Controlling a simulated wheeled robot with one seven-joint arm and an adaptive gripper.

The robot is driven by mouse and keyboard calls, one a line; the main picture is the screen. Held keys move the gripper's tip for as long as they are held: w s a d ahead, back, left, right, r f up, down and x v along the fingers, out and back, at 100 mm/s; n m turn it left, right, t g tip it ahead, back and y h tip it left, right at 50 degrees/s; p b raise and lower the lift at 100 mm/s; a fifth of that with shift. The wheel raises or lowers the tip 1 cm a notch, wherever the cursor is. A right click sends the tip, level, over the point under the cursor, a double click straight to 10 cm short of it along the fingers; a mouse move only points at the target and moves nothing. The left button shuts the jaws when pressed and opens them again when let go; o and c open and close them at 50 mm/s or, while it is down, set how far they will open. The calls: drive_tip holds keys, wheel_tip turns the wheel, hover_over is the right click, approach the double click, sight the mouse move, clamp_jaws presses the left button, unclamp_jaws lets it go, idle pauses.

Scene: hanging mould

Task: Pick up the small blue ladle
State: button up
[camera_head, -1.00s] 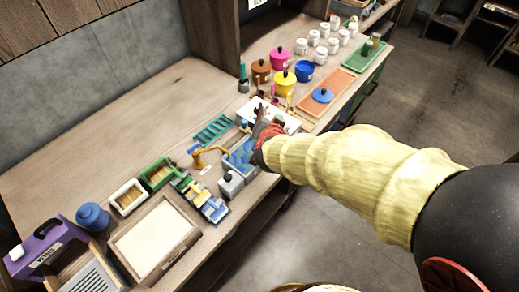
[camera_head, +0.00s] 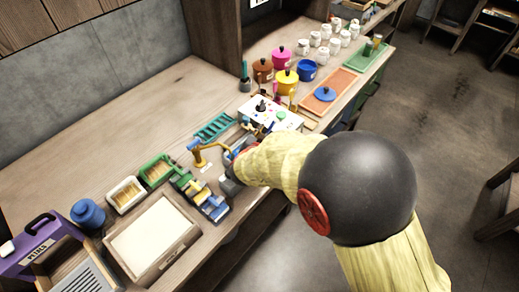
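I cannot clearly make out the small blue ladle. Small blue shapes show beside my gripper (camera_head: 241,150), but they are too small and too covered to name. My gripper is low over the front part of the workbench (camera_head: 135,108), to the right of a yellow-orange tap-like piece (camera_head: 208,150) with a blue end. The yellow-sleeved arm hides most of the gripper, its fingertips and the things under it. I cannot see whether it holds anything.
A teal rack (camera_head: 214,127) lies behind the gripper. A white spotted board (camera_head: 272,113) and colored pots, among them a yellow pot (camera_head: 287,83), stand beyond it. A tray of colored blocks (camera_head: 203,196) is to the left. The bench's back left is bare.

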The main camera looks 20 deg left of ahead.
drive_tip(key=shift+w+f, duration=0.15)
drive_tip(key=shift+w, duration=0.25)
drive_tip(key=shift+c, duration=0.9)
clamp_jaws()
